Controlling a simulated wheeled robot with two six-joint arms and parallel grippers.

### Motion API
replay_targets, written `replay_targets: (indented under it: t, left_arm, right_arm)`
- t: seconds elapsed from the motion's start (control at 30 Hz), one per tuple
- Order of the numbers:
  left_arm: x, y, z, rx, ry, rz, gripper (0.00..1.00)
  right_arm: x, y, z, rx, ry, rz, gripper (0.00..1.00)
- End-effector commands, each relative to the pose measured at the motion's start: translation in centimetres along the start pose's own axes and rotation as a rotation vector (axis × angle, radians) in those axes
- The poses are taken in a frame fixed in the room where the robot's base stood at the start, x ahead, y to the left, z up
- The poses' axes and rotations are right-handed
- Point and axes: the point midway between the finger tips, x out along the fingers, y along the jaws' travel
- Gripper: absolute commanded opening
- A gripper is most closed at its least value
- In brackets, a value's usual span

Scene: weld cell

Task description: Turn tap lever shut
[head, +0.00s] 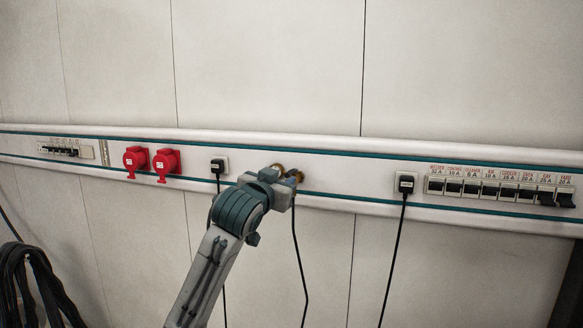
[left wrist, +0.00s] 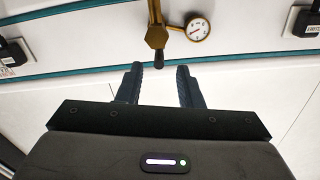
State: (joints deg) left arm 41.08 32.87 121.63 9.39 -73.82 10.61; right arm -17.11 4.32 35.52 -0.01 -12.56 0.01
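The brass tap (left wrist: 157,36) sits on the wall rail at the top of the left wrist view, with a round white-faced gauge (left wrist: 197,28) to its right. Its short lever (left wrist: 158,58) has a dark tip and points down the picture toward my left gripper (left wrist: 159,68). The two dark fingers are apart, with nothing between them. The lever tip lies just at the fingertips, centred between them; I cannot tell the exact depth gap. In the head view my left gripper (head: 286,188) is up at the rail and hides most of the tap. My right gripper is not in view.
Black plugs with hanging cables sit on the rail left (head: 217,166) and right (head: 406,184) of the tap. Two red sockets (head: 166,163) are farther left, and a breaker row (head: 498,190) is at right. A coiled hose (head: 35,280) hangs at lower left.

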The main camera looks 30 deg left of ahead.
Motion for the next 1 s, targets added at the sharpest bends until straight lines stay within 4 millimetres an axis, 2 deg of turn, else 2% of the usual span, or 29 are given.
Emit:
replay_targets:
  t: [0.03, 0.3, 0.47, 0.7, 0.87, 0.9, 1.0]
  left_arm:
    - [1.1, -0.1, -0.4, -0.002, -0.005, 0.001, 0.33]
    - [5.0, 0.0, -0.2, -0.001, -0.002, 0.000, 0.33]
    - [5.8, 0.0, 0.0, 0.000, -0.001, 0.000, 0.33]
    - [5.8, 0.0, 0.1, 0.000, 0.000, 0.000, 0.33]
    - [5.8, 0.0, 0.1, 0.000, 0.000, 0.000, 0.04]
    - [5.8, 0.0, 0.1, 0.000, 0.000, 0.000, 0.00]
    - [5.8, 0.0, 0.1, 0.000, 0.000, 0.000, 0.00]
  right_arm:
    - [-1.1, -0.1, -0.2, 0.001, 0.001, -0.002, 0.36]
    - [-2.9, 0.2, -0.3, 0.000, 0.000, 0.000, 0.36]
    - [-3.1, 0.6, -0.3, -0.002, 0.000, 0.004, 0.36]
    - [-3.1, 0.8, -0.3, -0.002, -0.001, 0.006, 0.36]
    - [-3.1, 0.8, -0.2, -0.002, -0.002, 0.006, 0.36]
    - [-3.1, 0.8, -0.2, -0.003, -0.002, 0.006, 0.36]
    - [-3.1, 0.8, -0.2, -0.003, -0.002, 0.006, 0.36]
